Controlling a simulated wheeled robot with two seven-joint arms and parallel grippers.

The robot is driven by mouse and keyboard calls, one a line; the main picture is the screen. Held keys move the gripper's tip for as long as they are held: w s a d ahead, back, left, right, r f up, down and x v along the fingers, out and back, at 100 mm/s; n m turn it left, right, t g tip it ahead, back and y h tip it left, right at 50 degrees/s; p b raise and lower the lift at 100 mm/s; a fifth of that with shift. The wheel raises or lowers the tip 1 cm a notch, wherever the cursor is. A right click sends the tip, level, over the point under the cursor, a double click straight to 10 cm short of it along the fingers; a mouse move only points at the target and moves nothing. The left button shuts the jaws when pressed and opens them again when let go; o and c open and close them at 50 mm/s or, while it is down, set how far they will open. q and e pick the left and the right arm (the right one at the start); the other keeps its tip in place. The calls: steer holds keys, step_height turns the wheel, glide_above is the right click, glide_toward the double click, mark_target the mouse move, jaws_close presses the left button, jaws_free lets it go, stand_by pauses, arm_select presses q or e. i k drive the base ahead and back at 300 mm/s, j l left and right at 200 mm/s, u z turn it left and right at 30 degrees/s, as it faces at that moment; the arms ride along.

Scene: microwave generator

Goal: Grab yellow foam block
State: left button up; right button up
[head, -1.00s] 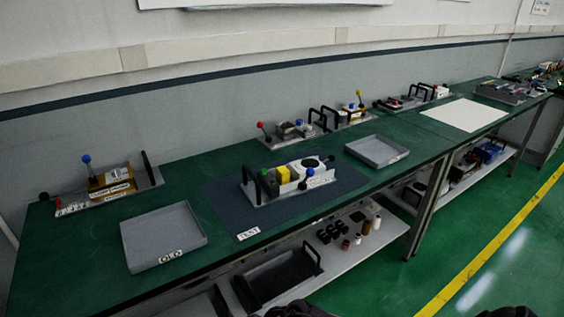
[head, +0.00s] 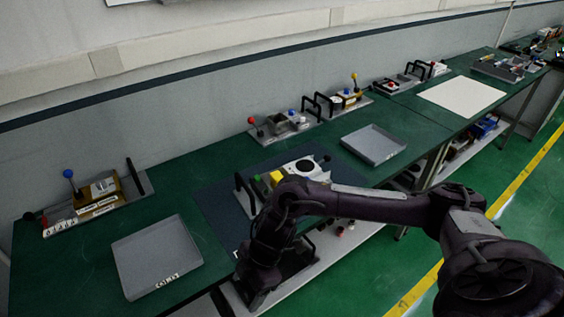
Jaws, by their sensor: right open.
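The yellow foam block (head: 276,177) sits on the grey fixture on the dark blue mat (head: 222,205), beside a white part with a black round opening (head: 306,167). Its lower part is hidden behind my right arm. My right arm comes in from the right, crosses in front of the fixture and bends down. My right gripper (head: 256,294) hangs at the table's front edge, below and left of the block and apart from it. It is open, with nothing seen in it. My left gripper is not in view.
An empty grey tray (head: 155,255) lies left of the mat and another grey tray (head: 373,145) lies to the right. A black handle (head: 244,195) stands at the fixture's left end. More fixtures with knobs line the wall. A lower shelf (head: 325,250) runs under the table.

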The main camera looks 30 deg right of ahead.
mark_target(276, 176)
steer(key=i+l, duration=0.35)
steer(key=l, duration=0.15)
steer(key=i+l, duration=0.35)
steer(key=l, duration=0.15)
steer(key=i+l, duration=0.35)
steer(key=l, duration=0.15)
